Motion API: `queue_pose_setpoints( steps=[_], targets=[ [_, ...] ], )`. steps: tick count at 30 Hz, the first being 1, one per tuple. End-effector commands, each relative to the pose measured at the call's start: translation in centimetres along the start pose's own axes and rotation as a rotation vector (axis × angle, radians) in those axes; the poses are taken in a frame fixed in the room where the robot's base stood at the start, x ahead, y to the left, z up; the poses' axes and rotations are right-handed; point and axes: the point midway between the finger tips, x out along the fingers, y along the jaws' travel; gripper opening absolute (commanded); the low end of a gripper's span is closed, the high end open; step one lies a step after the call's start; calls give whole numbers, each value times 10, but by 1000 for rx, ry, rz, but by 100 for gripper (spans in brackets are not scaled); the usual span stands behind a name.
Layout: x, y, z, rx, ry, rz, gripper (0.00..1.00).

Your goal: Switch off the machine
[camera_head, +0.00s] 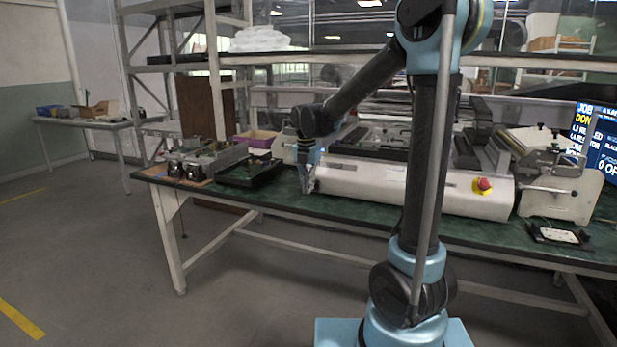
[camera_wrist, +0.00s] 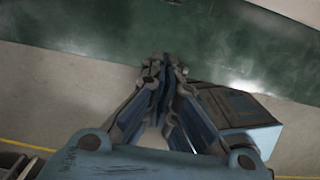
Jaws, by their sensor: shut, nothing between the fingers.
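The machine (camera_head: 365,185) is a long, low white unit lying along the green-topped bench in the head view. A red knob on a yellow base (camera_head: 484,185) sits on its front face near the right end. My gripper (camera_head: 307,188) points down at the machine's left end, far to the left of the red knob. I cannot tell whether it touches the machine. In the wrist view my gripper (camera_wrist: 161,68) has its fingers together with nothing held, over the edge of the green bench top. The red knob is not in the wrist view.
The green bench top (camera_head: 335,208) has a narrow free strip in front of the machine. A black tray (camera_head: 250,175) lies left of my gripper. A white device (camera_head: 560,195) and a screen (camera_head: 597,140) stand at the right. Floor at the left is clear.

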Motion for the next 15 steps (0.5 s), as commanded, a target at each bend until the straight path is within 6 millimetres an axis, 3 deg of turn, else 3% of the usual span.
queue_pose_setpoints(
  steps=[4,9,15],
  targets=[
    [22,0,1,0,0,0,0],
    [26,0,26,2,0,0,0],
    [29,0,37,0,0,0,0]
  ],
)
